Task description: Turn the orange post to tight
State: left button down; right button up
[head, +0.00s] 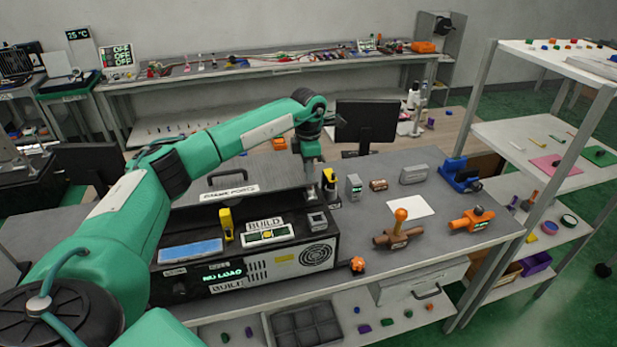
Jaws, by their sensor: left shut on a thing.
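The orange post (400,217) stands upright, slightly tilted, on a brown fixture (392,238) on the grey bench, right of the middle in the head view. A white card lies behind it. My left gripper (312,183) points down behind the black console, well to the left of the post and apart from it. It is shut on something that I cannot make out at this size. My right gripper is not in view.
An orange fixture with a dark knob (472,219) sits right of the post. A blue device (459,174) and grey boxes (414,173) stand behind. The black console (290,257) is to the left, and an orange knob (357,264) is at the bench's front edge.

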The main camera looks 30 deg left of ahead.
pick_arm(q)
jog(key=m+b, duration=0.2)
jog(key=m, duration=0.1)
jog(key=shift+w+f, duration=0.1)
jog(key=shift+f, duration=0.05)
jog(key=m+b, duration=0.1)
jog(key=m, duration=0.1)
jog(key=shift+a+m+b, duration=0.1)
jog(key=shift+m+b, duration=0.2)
jog(key=shift+b, duration=0.1)
jog(key=m+b, duration=0.1)
jog(key=m, duration=0.2)
jog(key=shift+w, duration=0.15)
jog(key=shift+r+m+b, duration=0.25)
jog(key=shift+m+b, duration=0.25)
jog(key=shift+m, duration=0.7)
jog(key=c, duration=1.3)
grip_release()
